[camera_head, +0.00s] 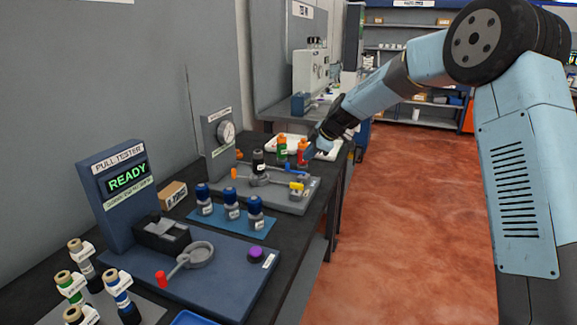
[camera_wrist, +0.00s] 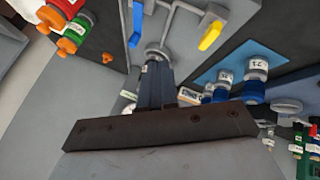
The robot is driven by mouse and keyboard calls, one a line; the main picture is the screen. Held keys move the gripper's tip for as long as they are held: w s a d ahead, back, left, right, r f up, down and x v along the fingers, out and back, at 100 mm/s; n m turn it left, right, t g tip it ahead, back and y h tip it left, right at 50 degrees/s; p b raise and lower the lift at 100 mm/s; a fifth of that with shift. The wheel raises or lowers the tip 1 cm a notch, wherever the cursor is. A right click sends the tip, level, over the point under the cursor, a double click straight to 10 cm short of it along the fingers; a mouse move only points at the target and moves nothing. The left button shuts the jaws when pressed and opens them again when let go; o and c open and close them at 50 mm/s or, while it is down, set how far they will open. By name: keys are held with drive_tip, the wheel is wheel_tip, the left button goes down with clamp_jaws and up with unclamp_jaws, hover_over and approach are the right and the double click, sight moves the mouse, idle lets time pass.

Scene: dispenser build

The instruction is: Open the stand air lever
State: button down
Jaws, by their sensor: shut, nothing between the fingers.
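The test stand (camera_head: 222,150) has an upright plate with a round gauge (camera_head: 226,132) and a grey base on the bench. A blue-handled lever (camera_head: 291,168) and a yellow-handled lever (camera_head: 297,186) are at its right side. The wrist view shows the blue handle (camera_wrist: 136,24) and yellow handle (camera_wrist: 211,36) beyond the fingers. I cannot tell which is the air lever. My gripper (camera_head: 312,150) is above and behind the stand's right end. In the wrist view my gripper (camera_wrist: 155,70) is shut and empty, apart from both handles.
A dark bottle (camera_head: 258,163) is on the stand. Blue-capped bottles (camera_head: 232,204) and the pull tester (camera_head: 122,195) are nearer. The floor at right is clear.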

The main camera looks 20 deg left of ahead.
drive_tip(key=shift+a+f, duration=0.1)
drive_tip(key=shift+a, duration=0.05)
drive_tip(key=x, duration=1)
drive_tip(key=shift+w+a, duration=0.25)
drive_tip(key=shift+w, duration=0.25)
drive_tip(key=shift+w+a, duration=0.3)
drive_tip(key=shift+w, duration=0.15)
drive_tip(key=shift+w+a, duration=0.4)
drive_tip(key=shift+w, duration=0.4)
